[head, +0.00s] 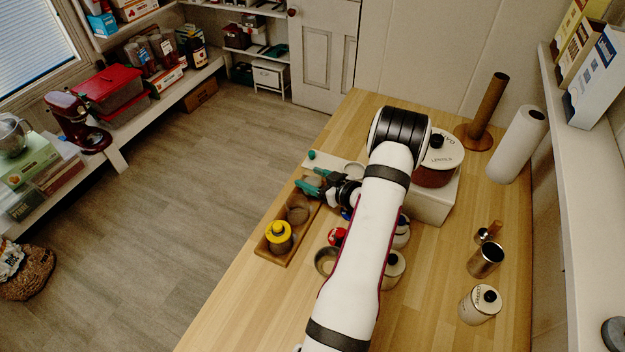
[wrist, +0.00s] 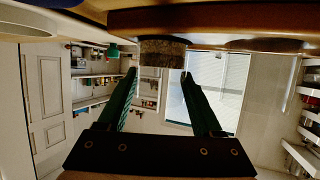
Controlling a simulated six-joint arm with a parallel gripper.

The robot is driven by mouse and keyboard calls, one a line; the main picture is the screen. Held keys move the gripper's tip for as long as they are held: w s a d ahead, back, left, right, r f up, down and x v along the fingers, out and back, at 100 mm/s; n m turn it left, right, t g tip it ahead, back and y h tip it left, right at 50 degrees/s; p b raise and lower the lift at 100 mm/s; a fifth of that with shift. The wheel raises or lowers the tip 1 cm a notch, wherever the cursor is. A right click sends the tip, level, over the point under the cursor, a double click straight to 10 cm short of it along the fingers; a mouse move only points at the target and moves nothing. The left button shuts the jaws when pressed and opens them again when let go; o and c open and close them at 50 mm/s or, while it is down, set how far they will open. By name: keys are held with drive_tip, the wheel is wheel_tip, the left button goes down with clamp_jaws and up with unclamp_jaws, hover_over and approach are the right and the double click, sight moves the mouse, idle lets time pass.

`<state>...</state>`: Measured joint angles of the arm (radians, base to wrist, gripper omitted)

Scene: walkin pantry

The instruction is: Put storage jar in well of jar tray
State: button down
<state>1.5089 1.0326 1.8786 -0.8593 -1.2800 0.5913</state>
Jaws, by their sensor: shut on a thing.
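The jar tray (head: 272,256) is a long wooden tray near the counter's left edge. A yellow-lidded jar (head: 279,238) stands in its near well, and the middle well (head: 298,208) shows as empty. My gripper (head: 313,182) is over the tray's far end, with its green fingers low and pointing left. In the wrist view, which looks upside down, my gripper (wrist: 158,75) has its fingertips on either side of a brown textured cylinder (wrist: 165,54), apparently the storage jar. The tray's wooden side (wrist: 215,18) hides its base, so I cannot tell whether it rests in the far well.
A metal bowl (head: 326,261), a red-lidded jar (head: 337,237) and other jars stand close right of the tray, partly behind my arm. A large canister (head: 440,160) sits on a white block. A metal cup (head: 486,260) and a white jar (head: 480,305) stand farther right.

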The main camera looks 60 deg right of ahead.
drive_tip(key=shift+f, duration=0.3)
drive_tip(key=shift+f, duration=0.1)
drive_tip(key=shift+f, duration=0.15)
drive_tip(key=shift+c, duration=0.2)
unclamp_jaws()
